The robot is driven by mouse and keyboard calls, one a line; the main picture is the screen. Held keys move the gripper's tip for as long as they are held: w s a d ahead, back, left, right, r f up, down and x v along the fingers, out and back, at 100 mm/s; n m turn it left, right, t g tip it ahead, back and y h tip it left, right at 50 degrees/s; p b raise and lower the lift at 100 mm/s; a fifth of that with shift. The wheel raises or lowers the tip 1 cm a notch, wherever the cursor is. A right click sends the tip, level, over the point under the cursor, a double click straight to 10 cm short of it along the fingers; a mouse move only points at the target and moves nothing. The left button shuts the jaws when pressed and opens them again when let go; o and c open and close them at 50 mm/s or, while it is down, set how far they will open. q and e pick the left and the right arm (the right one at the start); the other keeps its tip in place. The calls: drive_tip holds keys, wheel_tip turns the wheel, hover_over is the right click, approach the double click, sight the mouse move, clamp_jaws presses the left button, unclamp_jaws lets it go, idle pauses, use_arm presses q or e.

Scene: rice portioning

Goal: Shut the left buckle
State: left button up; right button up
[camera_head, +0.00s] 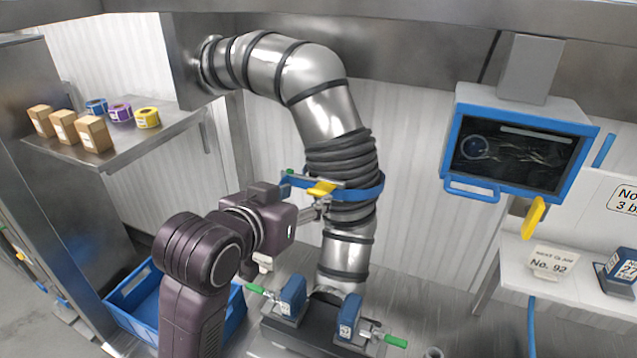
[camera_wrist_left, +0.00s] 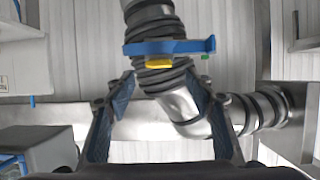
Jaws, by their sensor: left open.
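A blue band (camera_head: 371,194) circles the black bellows of the steel pipe. A yellow latch piece (camera_head: 321,189) and a green-tipped bar (camera_head: 291,173) sit on its left side. My left gripper (camera_head: 318,207) is just below the yellow piece; its fingers are small and partly hidden here. In the left wrist view the gripper (camera_wrist_left: 160,84) is open and empty, with the blue band (camera_wrist_left: 190,46) and yellow piece (camera_wrist_left: 159,66) beyond the fingertips. Touching cannot be told. Two blue green-handled clamps, left (camera_head: 292,296) and right (camera_head: 349,316), stand below on a dark base. My right gripper is not seen.
The steel pipe (camera_head: 325,108) bends down close to my left arm. A blue crate (camera_head: 135,292) is at lower left. A shelf (camera_head: 160,138) with boxes and tape rolls is at left. A blue-framed screen (camera_head: 515,155) hangs at right above a white counter (camera_head: 560,290).

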sight(316, 193)
use_arm(q)
drive_tip(key=p+x, duration=0.1)
drive_tip(key=x, duration=0.1)
drive_tip(key=shift+w+d+f, duration=0.1)
drive_tip(key=shift+w+d, duration=0.15)
drive_tip(key=shift+w, duration=0.05)
drive_tip(key=p+x, duration=0.1)
drive_tip(key=x, duration=0.2)
drive_tip(key=shift+w+f, duration=0.2)
drive_tip(key=shift+w, duration=0.05)
drive_tip(key=shift+w+d+f, duration=0.15)
drive_tip(key=shift+w+f, duration=0.05)
drive_tip(key=shift+w, duration=0.1)
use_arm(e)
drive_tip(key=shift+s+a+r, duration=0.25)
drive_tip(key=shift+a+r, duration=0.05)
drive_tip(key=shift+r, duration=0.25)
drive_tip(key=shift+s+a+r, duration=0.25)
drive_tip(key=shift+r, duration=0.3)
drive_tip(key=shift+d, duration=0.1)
use_arm(q)
drive_tip(key=shift+c, duration=1.3)
clamp_jaws()
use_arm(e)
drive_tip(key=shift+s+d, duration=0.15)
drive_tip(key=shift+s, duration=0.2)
